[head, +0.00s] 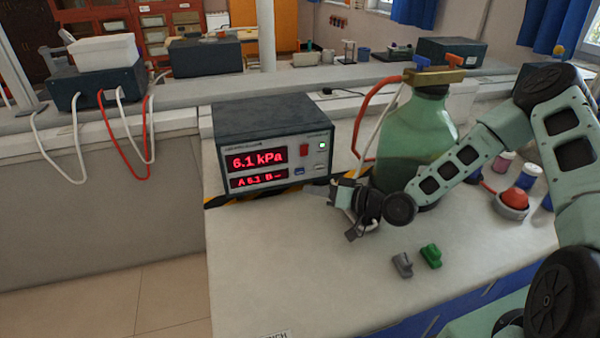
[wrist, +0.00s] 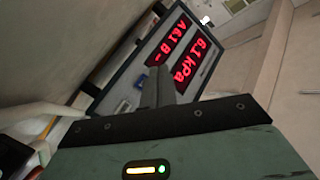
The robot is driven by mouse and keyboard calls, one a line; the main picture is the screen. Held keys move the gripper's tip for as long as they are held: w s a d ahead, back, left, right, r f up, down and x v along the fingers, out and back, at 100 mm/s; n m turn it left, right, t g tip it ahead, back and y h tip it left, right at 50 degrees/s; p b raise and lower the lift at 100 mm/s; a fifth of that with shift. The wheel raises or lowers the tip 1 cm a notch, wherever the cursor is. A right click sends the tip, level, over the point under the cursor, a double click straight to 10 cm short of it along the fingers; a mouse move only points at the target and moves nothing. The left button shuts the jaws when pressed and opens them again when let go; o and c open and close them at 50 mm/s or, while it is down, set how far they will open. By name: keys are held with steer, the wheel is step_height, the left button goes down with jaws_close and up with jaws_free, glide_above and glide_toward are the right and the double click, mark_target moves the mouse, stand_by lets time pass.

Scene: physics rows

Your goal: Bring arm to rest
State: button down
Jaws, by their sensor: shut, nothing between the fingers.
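My gripper (head: 343,212) is in front of the lower right of a dark pressure meter (head: 270,122), above the white bench top. Its arm reaches in from the right, in front of a large green glass bottle (head: 422,128). The meter's red display (head: 257,160) reads 6.1 kPa. In the wrist view the gripper's fingers (wrist: 157,86) are together and empty, with the meter's display (wrist: 188,52) tilted behind them. I cannot tell whether the gripper touches the meter.
A grey clip (head: 402,265) and a green clip (head: 431,256) lie on the bench (head: 300,275) near the front. A red bulb in a ring (head: 514,200) and small bottles (head: 528,176) stand at the right. Hoses run from the bottle. The bench's front left is clear.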

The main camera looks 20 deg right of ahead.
stand_by(0.3)
steer(key=s+a+n+g, duration=0.1)
steer(key=s+a+n+g+h, duration=0.1)
steer(key=a+g, duration=0.1)
steer(key=s+a+f+n+g, duration=0.1)
steer(key=shift+s+a+f+g, duration=0.1)
steer(key=shift+s+a+g, duration=0.15)
steer(key=shift+a+g, duration=0.15)
steer(key=s+g+h, duration=0.1)
steer(key=s, duration=0.1)
steer(key=s+a+r+n+g+h, duration=0.1)
steer(key=s+h, duration=0.1)
steer(key=s+a+n+g+h, duration=0.1)
steer(key=s, duration=0.1)
steer(key=shift+r, duration=0.2)
steer(key=s+r+g+h, duration=0.2)
steer(key=s+r, duration=0.5)
steer(key=s, duration=0.4)
steer(key=s+r+n+g+h, duration=0.1)
steer(key=s+r+h, duration=0.3)
steer(key=s+r, duration=0.3)
steer(key=s, duration=0.4)
steer(key=shift+s+a+r+g, duration=0.25)
steer(key=shift+a+g, duration=0.05)
steer(key=shift+g, duration=0.1)
